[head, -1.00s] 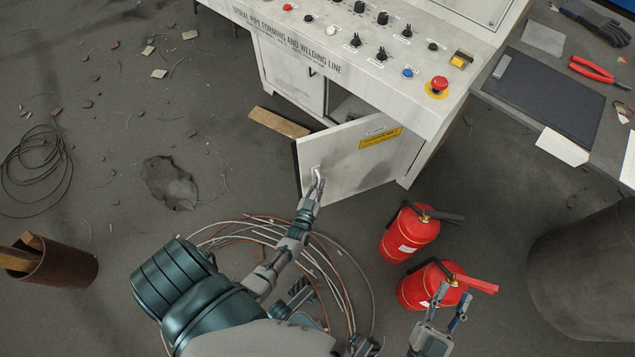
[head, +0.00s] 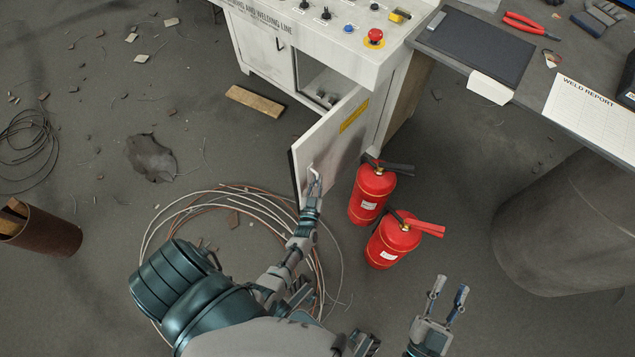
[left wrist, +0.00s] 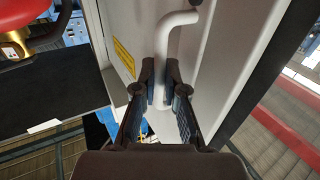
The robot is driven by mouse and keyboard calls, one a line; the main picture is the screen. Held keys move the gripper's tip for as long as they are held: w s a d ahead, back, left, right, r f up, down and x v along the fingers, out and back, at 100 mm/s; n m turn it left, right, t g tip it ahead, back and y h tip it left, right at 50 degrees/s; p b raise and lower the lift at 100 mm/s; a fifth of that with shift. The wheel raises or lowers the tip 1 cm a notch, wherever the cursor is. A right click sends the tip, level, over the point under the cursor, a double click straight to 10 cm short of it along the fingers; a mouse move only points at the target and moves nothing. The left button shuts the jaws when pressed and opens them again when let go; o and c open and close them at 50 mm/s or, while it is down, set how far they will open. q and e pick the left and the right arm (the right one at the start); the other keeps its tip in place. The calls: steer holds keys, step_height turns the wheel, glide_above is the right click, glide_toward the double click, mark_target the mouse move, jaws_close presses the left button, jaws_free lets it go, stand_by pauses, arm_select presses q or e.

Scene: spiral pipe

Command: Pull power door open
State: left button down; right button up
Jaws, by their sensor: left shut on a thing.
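The white power door (head: 330,142) with a yellow label stands swung out from the front of the control cabinet (head: 266,58), and part of the dark cabinet inside shows behind it. Its white bent handle (head: 313,171) is near the door's free edge; it also shows large in the left wrist view (left wrist: 174,32). My left gripper (head: 316,184) is at the handle. In the left wrist view its fingers (left wrist: 160,95) are closed around the handle's lower part. My right gripper (head: 450,290) is apart from the door at the lower right, its two fingers spread and empty.
Two red fire extinguishers (head: 371,190) (head: 392,240) stand right of the door, close to it. Coiled cables (head: 165,215) lie under my left arm. A wooden plank (head: 255,101) lies before the cabinet. A workbench (head: 470,75) and a large grey cylinder (head: 550,225) are at right.

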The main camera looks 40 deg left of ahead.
arm_select(q)
steer(key=shift+w+d+r, duration=0.3)
steer(key=shift+w+d, duration=0.05)
steer(key=shift+w, duration=0.05)
steer(key=c, duration=1.4)
jaws_free()
steer(key=shift+d, duration=0.1)
steer(key=shift+c, duration=0.2)
steer(key=shift+o, duration=1.1)
steer(key=shift+f, duration=0.2)
arm_select(e)
steer(key=shift+w+d+f, duration=0.1)
steer(key=shift+w+d, duration=0.1)
steer(key=shift+w, duration=0.05)
arm_select(q)
steer(key=shift+s, duration=0.1)
steer(key=v, duration=0.7)
steer(key=shift+d, duration=0.15)
arm_select(e)
steer(key=shift+s+a, duration=0.1)
steer(key=shift+s, duration=0.05)
arm_select(q)
steer(key=shift+s, duration=0.1)
arm_select(e)
steer(key=shift+a, duration=0.15)
